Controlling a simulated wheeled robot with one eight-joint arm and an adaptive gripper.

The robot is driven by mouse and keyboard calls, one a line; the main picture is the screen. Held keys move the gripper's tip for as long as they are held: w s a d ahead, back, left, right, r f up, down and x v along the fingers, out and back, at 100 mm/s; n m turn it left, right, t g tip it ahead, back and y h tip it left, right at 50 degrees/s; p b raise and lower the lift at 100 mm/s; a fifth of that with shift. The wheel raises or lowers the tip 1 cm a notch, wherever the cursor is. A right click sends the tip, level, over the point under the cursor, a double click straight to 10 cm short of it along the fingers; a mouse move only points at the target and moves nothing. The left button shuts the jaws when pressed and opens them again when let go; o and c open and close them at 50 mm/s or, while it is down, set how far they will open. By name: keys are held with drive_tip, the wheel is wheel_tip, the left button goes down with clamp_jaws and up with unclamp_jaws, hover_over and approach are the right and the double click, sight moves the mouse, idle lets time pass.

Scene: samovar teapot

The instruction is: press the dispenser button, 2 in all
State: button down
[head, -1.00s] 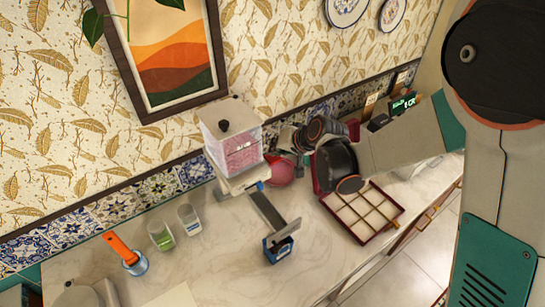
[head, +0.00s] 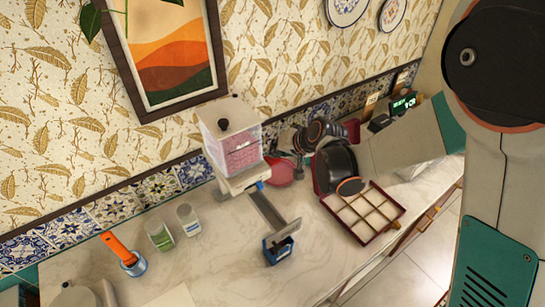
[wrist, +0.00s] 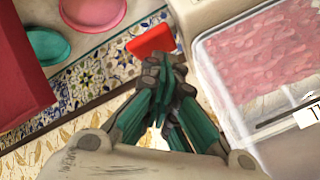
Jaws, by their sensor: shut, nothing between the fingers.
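The dispenser (head: 232,150) is a clear box of pink pieces with a beige lid, standing against the tiled wall. In the wrist view its clear box (wrist: 265,65) fills the right side. A small blue part (head: 260,185) shows at its lower front; I cannot tell whether this is the button. My gripper (wrist: 168,75) is shut and empty, its green fingers together beside the dispenser. A red piece (wrist: 150,40) lies just past the fingertips; I cannot tell whether they touch or whether it is the button. In the head view the fingers are small and hard to make out.
A chute (head: 265,212) slopes from the dispenser to a blue box (head: 278,250). A divided tray (head: 365,212) lies to the right. Two cups (head: 159,236) stand left. The front counter is mostly clear.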

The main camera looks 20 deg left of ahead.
drive_tip(key=shift+f+b, duration=0.75)
idle(0.6)
drive_tip(key=shift+r, duration=0.2)
drive_tip(key=shift+r+p, duration=0.85)
drive_tip(key=shift+r, duration=0.65)
drive_tip(key=shift+r, duration=0.1)
wheel_tip(320, 180, up, 5)
drive_tip(key=p, duration=0.2)
drive_tip(key=shift+p, duration=0.4)
